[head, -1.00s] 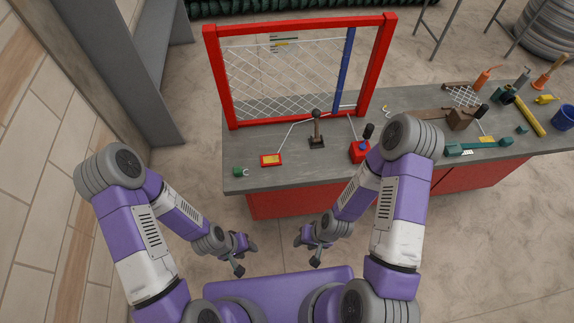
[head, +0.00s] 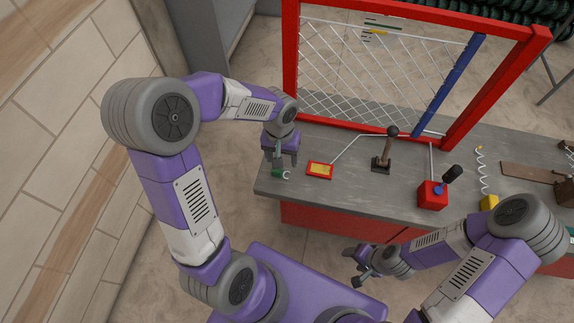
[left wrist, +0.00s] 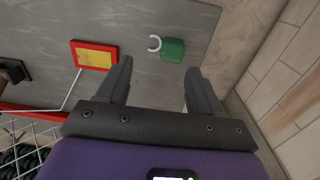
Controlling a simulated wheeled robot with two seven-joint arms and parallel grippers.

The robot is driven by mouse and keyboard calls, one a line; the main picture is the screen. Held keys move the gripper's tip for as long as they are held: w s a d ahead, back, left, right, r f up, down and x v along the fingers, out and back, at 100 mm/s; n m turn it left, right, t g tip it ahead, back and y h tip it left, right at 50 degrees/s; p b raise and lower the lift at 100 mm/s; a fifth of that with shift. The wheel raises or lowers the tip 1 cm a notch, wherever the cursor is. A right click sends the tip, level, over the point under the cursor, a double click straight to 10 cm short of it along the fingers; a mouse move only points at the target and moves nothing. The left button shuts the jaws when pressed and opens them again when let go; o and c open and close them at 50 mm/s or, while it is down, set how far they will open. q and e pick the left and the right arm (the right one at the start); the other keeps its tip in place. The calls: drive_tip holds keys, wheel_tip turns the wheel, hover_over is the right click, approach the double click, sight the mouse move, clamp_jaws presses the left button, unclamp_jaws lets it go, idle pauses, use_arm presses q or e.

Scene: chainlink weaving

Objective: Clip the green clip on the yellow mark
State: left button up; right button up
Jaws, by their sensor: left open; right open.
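The green clip (head: 277,174), a small green block with a pale open hook, lies on the grey bench near its front left corner. In the left wrist view the clip (left wrist: 173,50) is just beyond the fingertips, apart from them and in line with the gap. My left gripper (left wrist: 160,68) is open and empty; in the head view it (head: 279,160) hangs over the clip and partly covers it. A yellow plate in a red frame (head: 320,170) lies right of the clip. A small yellow stripe (head: 376,33) shows high on the mesh. My right gripper (head: 353,266) is open and empty, off the bench's front.
A red frame (head: 290,60) with wire mesh and a blue bar (head: 450,85) stands at the back of the bench. A lever (head: 382,162) and a red box with a black-knobbed handle (head: 432,194) stand to the right. A wall runs along the left.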

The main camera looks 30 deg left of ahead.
sight(282, 172)
use_arm(q)
drive_tip(key=shift+w+a+r, duration=0.2)
drive_tip(key=shift+w+a, duration=0.05)
drive_tip(key=shift+a, duration=0.15)
drive_tip(key=shift+a+f+b, duration=0.1)
drive_tip(key=shift+f+b, duration=0.15)
drive_tip(key=shift+b, duration=0.05)
drive_tip(key=shift+s+a+f+b, duration=0.15)
drive_tip(key=shift+f+b, duration=0.1)
drive_tip(key=shift+f, duration=0.3)
drive_tip(key=shift+s+d+f+b, duration=0.1)
drive_tip(key=shift+s+f+b, duration=0.1)
drive_tip(key=shift+f, duration=0.35)
drive_tip(key=f+b, duration=0.1)
drive_tip(key=f, duration=0.1)
drive_tip(key=f+b, duration=0.1)
drive_tip(key=f, duration=0.1)
drive_tip(key=shift+s+a+f, duration=0.15)
drive_tip(key=shift+a+f, duration=0.05)
drive_tip(key=shift+r, duration=0.1)
drive_tip(key=c, duration=1.1)
